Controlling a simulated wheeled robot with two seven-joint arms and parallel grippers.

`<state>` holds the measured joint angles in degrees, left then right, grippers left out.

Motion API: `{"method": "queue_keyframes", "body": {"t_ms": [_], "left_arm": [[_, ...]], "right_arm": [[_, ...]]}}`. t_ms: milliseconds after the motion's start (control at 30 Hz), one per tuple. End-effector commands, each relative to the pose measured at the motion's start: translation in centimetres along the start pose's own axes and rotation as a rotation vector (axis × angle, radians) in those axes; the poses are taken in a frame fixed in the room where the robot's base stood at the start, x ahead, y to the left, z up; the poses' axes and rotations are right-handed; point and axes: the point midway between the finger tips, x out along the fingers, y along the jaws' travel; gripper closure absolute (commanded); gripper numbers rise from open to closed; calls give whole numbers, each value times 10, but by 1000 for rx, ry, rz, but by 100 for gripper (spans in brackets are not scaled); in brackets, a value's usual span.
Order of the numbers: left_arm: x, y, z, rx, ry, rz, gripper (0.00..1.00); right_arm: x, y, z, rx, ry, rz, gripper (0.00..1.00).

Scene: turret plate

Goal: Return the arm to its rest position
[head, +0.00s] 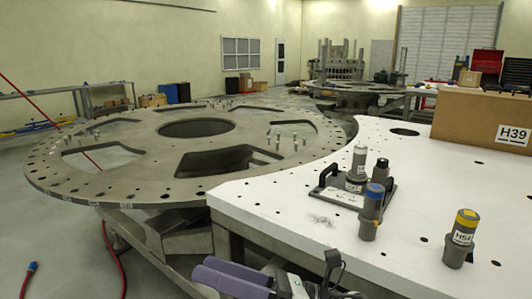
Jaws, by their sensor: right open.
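My right gripper (208,269) shows at the bottom edge, in front of the white table. Its two purple fingers point left, open, with nothing seen between them. Dark parts of my right arm rise beside it, partly cut off by the frame. The gripper appears apart from the tools on the table. My left gripper is not in view.
The white table (290,205) carries a blue-topped tool (370,212), a yellow-topped tool (460,238), a black-handled plate (345,196) with tools and a cardboard box (482,118). A large round turret plate (130,185) stands left. A red hose (118,262) hangs beside it.

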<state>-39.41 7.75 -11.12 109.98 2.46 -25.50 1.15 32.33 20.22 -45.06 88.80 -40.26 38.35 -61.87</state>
Motion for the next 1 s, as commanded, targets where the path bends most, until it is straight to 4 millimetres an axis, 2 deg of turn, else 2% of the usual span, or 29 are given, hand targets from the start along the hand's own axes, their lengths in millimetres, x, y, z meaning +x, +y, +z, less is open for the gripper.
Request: {"method": "queue_keyframes", "body": {"t_ms": [33,167,233,300,433,567,600,700,833,900,1000], "left_arm": [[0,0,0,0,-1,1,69],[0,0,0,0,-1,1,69],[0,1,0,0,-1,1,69],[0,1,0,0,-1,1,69],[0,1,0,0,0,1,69],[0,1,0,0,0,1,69],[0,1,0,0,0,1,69],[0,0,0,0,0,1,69],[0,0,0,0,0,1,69],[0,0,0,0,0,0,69],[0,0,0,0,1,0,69]], "right_arm": [[-10,-10,-5,177,-107,-53,48],[-53,-47,-17,639,-392,-194,48],[-86,-69,-35,886,-552,-268,48],[-124,-88,-62,1131,-719,-340,48],[-198,-108,-128,1532,-1026,-459,48],[-265,-104,-201,1850,-1325,-557,48],[-283,-98,-222,1931,-1415,-584,48],[-320,-80,-271,2095,-1619,-638,48],[-352,-56,-313,2221,-1816,-682,48],[-361,-48,-326,2257,-1880,-695,48],[-367,-42,-335,2280,-1926,-704,48]]}}
